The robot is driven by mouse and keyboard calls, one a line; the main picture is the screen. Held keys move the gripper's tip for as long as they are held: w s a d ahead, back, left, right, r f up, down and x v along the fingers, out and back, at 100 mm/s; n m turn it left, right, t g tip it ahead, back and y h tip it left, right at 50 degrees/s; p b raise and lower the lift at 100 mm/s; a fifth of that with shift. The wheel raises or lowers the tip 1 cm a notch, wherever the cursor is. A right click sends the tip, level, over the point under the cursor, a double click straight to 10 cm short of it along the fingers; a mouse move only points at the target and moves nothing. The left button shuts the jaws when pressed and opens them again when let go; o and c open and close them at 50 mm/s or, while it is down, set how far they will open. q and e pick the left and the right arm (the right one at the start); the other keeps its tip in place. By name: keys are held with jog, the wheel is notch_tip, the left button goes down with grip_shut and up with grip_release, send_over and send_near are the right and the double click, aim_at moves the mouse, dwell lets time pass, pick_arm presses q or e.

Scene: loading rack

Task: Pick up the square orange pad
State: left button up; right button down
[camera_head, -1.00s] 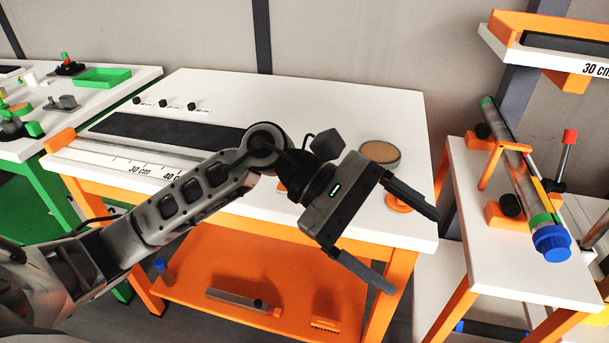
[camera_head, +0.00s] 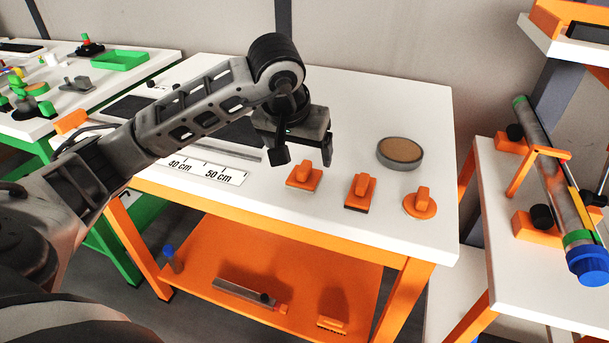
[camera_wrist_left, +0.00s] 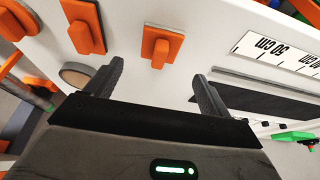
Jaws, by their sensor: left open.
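The square orange pad (camera_head: 304,180), with an upright block handle, lies on the white table top, leftmost of three orange pieces. It also shows in the left wrist view (camera_wrist_left: 160,47), just beyond my fingers. My left gripper (camera_head: 304,160) is open and empty, pointing down, with its two fingers apart just behind and above the pad. In the left wrist view the finger gap (camera_wrist_left: 157,72) lines up roughly with the pad. A clear space between fingers and pad shows there. My right gripper is not in view.
A rectangular orange piece (camera_head: 360,192) and a round orange piece (camera_head: 420,204) sit to the right of the pad. A round tan-topped dish (camera_head: 400,153) stands behind them. A ruler strip (camera_head: 205,170) lies to the left. A side table with a pipe (camera_head: 547,170) is at the right.

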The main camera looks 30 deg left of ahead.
aim_at(304, 166)
pick_arm(q)
jog(key=p+x, duration=0.1)
jog(key=x, duration=0.5)
jog(key=shift+w+f, duration=0.15)
jog(key=shift+f, duration=0.05)
jog(key=shift+c, duration=0.3)
jog(key=c, duration=1)
